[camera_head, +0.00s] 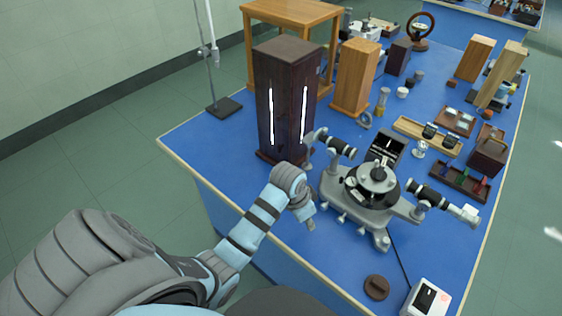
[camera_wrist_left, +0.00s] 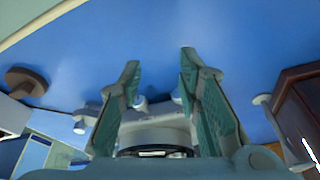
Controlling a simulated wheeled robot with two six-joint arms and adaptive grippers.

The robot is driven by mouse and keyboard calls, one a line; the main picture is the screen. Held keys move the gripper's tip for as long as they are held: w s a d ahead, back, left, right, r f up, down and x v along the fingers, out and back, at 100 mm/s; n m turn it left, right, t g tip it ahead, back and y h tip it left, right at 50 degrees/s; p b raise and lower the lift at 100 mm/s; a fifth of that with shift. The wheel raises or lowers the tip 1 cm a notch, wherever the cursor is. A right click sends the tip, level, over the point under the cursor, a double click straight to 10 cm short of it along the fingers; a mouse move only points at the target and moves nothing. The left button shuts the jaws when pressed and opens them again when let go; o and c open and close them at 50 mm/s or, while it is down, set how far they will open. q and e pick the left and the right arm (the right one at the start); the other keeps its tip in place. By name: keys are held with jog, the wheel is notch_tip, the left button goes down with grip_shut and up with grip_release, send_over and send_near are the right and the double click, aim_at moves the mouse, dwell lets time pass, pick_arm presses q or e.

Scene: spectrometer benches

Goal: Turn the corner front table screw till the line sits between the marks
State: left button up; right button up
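The spectrometer (camera_head: 395,208), grey and black with a round table (camera_head: 377,174) on top, stands on the blue bench. Small silver knobs show low on its near-left side; which one is the corner front table screw I cannot tell. A small dark screen (camera_head: 388,146) behind it shows a pale line; the marks are too small to read. My left gripper (camera_head: 311,222) is left of the spectrometer's base, apart from it. In the left wrist view its green-padded fingers (camera_wrist_left: 160,58) are spread and empty, with the spectrometer's round body (camera_wrist_left: 155,136) and silver knobs (camera_wrist_left: 140,102) beyond. My right gripper is out of view.
A tall dark wooden box (camera_head: 287,98) with bright slits stands behind my left gripper. A brown disc (camera_head: 376,287) and a white box (camera_head: 427,298) lie near the front edge. Telescope arms reach out both sides. Bare blue bench lies left of the spectrometer.

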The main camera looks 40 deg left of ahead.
pick_arm(q)
jog(key=s+a+f+n, duration=0.1)
jog(key=s+f+n, duration=0.1)
jog(key=s+f, duration=0.3)
jog(key=s, duration=0.4)
jog(key=shift+s+f+y+b, duration=0.2)
jog(key=shift+f+y+b, duration=0.2)
jog(key=shift+a, duration=0.1)
jog(key=s+r+n+y, duration=0.15)
jog(key=s+r, duration=0.45)
jog(key=s, duration=0.7)
notch_tip(320, 180, down, 18)
jog(key=a, duration=0.2)
jog(key=s+a+f+g, duration=0.1)
jog(key=s+f, duration=1.3)
jog(key=s, duration=0.1)
jog(key=shift+f+n+g, duration=0.15)
jog(key=shift+n+g, duration=0.25)
jog(key=shift+n, duration=0.05)
